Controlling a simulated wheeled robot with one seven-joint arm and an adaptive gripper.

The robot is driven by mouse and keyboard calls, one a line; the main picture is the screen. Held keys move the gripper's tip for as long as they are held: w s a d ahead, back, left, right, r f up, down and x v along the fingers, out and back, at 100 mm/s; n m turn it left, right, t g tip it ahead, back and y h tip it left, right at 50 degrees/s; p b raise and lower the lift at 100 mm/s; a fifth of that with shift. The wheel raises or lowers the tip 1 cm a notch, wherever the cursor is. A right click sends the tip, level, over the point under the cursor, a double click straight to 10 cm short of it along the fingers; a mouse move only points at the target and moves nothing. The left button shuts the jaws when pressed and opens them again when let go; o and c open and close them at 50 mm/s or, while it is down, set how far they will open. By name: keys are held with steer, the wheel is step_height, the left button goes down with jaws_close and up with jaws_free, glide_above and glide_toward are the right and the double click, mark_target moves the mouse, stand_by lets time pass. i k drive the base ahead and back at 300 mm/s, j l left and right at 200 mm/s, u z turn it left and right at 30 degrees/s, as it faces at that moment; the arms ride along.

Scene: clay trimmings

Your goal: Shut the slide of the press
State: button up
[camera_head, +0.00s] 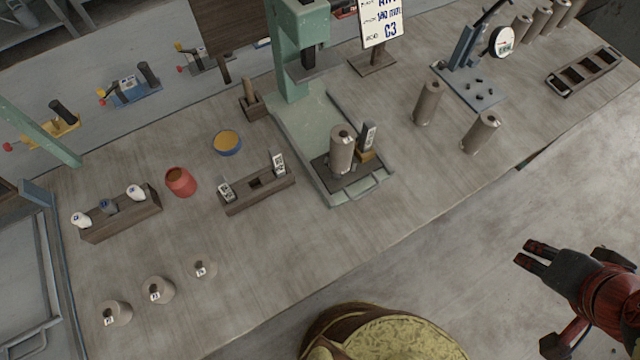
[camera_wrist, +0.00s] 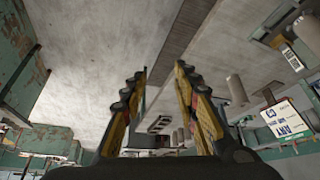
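The press (camera_head: 293,75) is a pale green frame at the back middle of the bench. Its slide (camera_head: 352,190) is pulled out toward the front, with a loop handle (camera_head: 370,188) at its front edge. A grey-brown cylinder (camera_head: 341,150) stands upright on the slide's dark plate, beside a small tagged block (camera_head: 367,138). My gripper (camera_head: 528,254) is at the right, beyond the bench's front edge and well apart from the slide. Its fingers are spread and nothing is between them, as the wrist view also shows (camera_wrist: 160,95).
Two cylinders (camera_head: 428,103) (camera_head: 481,131) stand right of the slide. A dark wooden holder (camera_head: 256,190), a red cup (camera_head: 180,181) and a blue-rimmed bowl (camera_head: 227,142) stand left. A blue gauge stand (camera_head: 470,85) is at the back right. The bench front (camera_head: 330,260) before the slide is clear.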

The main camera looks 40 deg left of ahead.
mark_target(362, 165)
steer(key=u, duration=1.5)
